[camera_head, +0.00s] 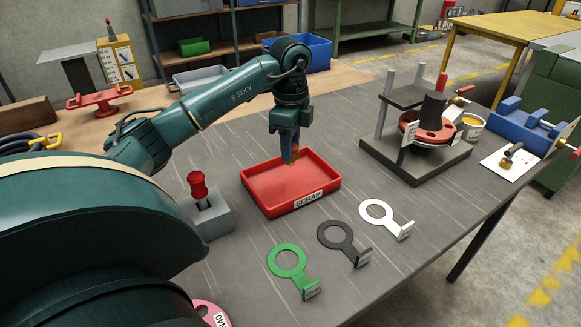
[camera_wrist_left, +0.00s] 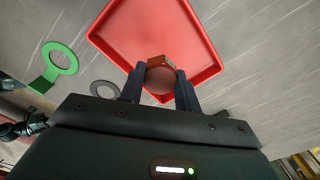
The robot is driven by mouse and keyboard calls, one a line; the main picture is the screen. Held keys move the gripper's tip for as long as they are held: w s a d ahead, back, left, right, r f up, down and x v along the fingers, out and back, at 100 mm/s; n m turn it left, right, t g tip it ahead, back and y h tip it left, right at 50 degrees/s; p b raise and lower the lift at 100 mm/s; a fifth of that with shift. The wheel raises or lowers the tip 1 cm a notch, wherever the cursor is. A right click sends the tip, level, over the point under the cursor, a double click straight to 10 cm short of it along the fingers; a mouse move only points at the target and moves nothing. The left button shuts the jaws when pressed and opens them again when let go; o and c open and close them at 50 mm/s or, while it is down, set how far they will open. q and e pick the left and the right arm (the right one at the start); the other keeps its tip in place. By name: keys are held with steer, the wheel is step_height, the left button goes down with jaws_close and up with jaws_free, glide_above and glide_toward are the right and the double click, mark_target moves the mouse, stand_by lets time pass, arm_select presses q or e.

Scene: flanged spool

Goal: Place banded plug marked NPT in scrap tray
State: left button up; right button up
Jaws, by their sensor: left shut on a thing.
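The red scrap tray (camera_head: 268,201), labelled SCRAP on its front wall, lies on the grey bench in the head view. It fills the upper middle of the left wrist view (camera_wrist_left: 112,38). My left gripper (camera_head: 290,158) points down over the tray's far part. In the wrist view its two dark fingers (camera_wrist_left: 160,88) are shut on an orange-brown plug (camera_wrist_left: 160,62), seen against the tray. A small pale mark shows on the plug, too small to read. I cannot tell whether the plug touches the tray floor. My right gripper is not in view.
Green (camera_head: 288,262), dark grey (camera_head: 337,236) and white (camera_head: 378,212) ring tags lie in front of the tray. A grey block with a red-knobbed lever (camera_head: 207,215) stands left of it. A post fixture (camera_head: 418,165) stands to the right. Bare bench separates these.

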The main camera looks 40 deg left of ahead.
arm_select(q)
steer(key=shift+f, duration=2.95)
steer(key=shift+f, duration=0.1)
steer(key=o, duration=1.2)
steer(key=shift+c, duration=0.2)
step_height(320, 180, up, 12)
steer(key=shift+f+p, duration=0.1)
steer(key=shift+p, duration=0.3)
steer(key=shift+r, duration=0.2)
